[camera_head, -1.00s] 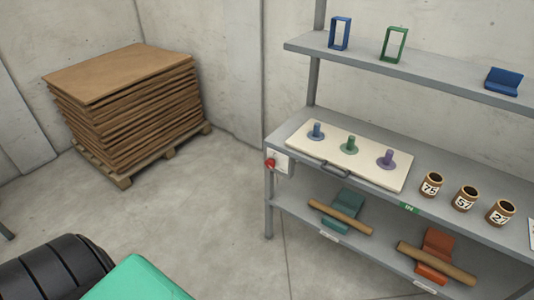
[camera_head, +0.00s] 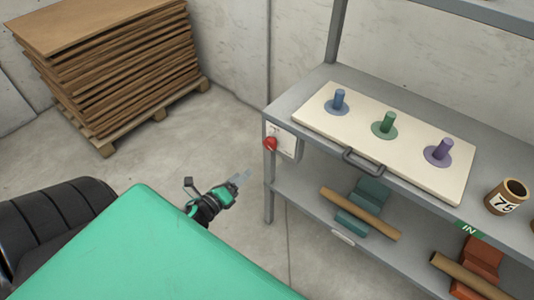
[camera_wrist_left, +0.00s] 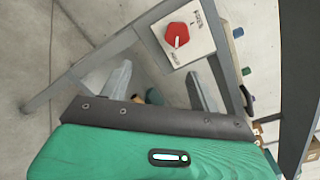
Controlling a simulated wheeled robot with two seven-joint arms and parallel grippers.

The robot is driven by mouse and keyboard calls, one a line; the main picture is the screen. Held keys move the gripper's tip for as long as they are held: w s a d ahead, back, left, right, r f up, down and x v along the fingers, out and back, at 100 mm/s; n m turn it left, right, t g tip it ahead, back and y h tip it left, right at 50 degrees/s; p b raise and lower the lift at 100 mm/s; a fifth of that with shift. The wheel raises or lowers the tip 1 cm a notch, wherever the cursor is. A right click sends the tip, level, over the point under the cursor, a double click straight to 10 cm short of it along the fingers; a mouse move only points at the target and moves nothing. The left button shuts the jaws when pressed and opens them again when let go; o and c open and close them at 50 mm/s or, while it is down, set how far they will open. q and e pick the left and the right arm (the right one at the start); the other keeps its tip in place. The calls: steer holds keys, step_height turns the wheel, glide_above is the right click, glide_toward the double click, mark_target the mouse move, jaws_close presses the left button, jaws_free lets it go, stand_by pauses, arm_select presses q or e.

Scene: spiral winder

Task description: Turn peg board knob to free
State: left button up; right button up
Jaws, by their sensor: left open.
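The red knob (camera_head: 270,143) sits on a white plate (camera_head: 287,143) at the left end of the grey shelf. In the left wrist view the red knob (camera_wrist_left: 177,35) shows a white pointer mark, with lettering at two places on its plate. The peg board (camera_head: 320,118) is a cream board with a blue, a green and a purple peg and a dark handle at its front edge. My left gripper (camera_head: 243,177) is open and empty, below and left of the knob, apart from it. In the left wrist view its two fingers (camera_wrist_left: 160,88) are spread, with the knob beyond them. My right gripper is not seen.
The lower shelf holds a teal cradle (camera_head: 372,190) with a brown roll. A numbered brown pot (camera_head: 505,197) stands right of the board. A stack of brown sheets (camera_head: 110,65) on a pallet is at the left. The floor between is clear.

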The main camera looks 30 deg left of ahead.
mark_target(268, 146)
arm_select(q)
steer(key=shift+m+t, duration=0.3)
steer(key=shift+m, duration=0.5)
steer(key=w+r, duration=0.1)
steer(key=w, duration=0.3)
steer(key=w+d+r+p, duration=0.1)
steer(key=w, duration=0.8)
steer(key=shift+w+d+r, duration=0.15)
steer(key=shift+w+r, duration=0.1)
steer(key=shift+r, duration=0.15)
steer(key=shift+w, duration=0.2)
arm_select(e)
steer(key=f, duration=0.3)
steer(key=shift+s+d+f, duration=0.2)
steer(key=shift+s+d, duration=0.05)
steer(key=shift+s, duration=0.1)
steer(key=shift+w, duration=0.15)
arm_select(q)
steer(key=shift+h, duration=0.3)
steer(key=shift+c, duration=1)
steer(key=c, duration=0.8)
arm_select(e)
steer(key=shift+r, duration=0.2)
